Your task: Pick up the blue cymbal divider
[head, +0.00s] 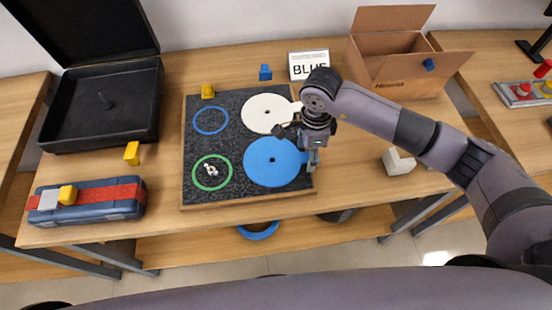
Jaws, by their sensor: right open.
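The blue cymbal divider (262,174) is a flat blue disc with a small dark centre hole. It lies on the front right part of a dark speckled mat (233,158) with a wooden rim. My right gripper (313,160) is at the disc's right edge, pointing down, with its jaws open. I cannot tell whether a finger touches the disc. The wrist and fingers cover a little of the mat's right side. My left gripper is not in view.
A white disc (262,104) lies behind the blue one, partly beside my wrist. A blue ring (198,128) and a green ring (197,177) lie left. A black case (105,130), toolbox (105,208), "BLUE" sign (309,56), cardboard box (372,70) and white block (398,164) stand around.

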